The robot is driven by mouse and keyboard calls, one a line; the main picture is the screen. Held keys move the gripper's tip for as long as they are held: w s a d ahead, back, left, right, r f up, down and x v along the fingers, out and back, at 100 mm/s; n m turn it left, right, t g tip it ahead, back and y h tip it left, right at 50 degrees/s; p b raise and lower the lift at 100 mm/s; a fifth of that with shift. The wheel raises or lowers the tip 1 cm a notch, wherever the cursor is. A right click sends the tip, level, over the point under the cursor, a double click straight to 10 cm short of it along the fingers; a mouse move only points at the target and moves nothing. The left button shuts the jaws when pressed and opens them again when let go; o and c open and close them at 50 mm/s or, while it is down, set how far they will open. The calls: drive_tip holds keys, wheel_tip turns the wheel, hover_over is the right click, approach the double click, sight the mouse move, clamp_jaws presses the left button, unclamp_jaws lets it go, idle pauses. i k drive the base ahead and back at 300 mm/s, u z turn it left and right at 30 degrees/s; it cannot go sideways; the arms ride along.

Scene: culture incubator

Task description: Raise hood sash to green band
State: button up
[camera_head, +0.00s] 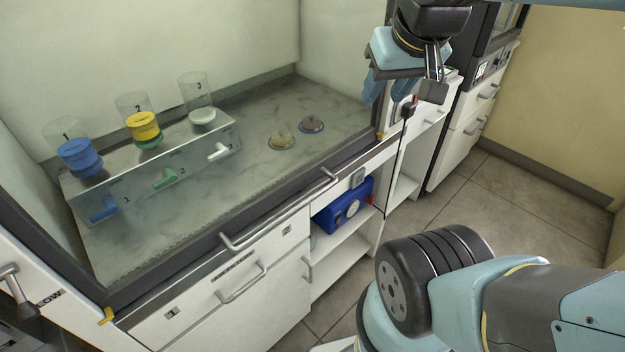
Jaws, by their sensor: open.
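The hood sash (190,262) is a clear pane with a dark lower frame, and it appears to be down at the front sill. A long silver bar handle (280,208) runs along its lower edge. My gripper (432,88) is at the upper right, open and empty, to the right of the hood and apart from the handle. Its far finger is partly hidden. I cannot make out a green band; small yellow marks show at the lower left corner (106,316) and near the right front corner of the hood.
Behind the glass are numbered funnels with blue, yellow (144,126) and white contents on a rack with valves, and two small dishes (311,124). A drawer handle (240,284) sticks out below the sash. A blue box (343,206) is on an open shelf. Floor is clear at right.

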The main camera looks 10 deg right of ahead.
sight(122, 292)
drive_tip(key=z, duration=0.5)
drive_tip(key=k, duration=0.5)
drive_tip(key=u, duration=1.4)
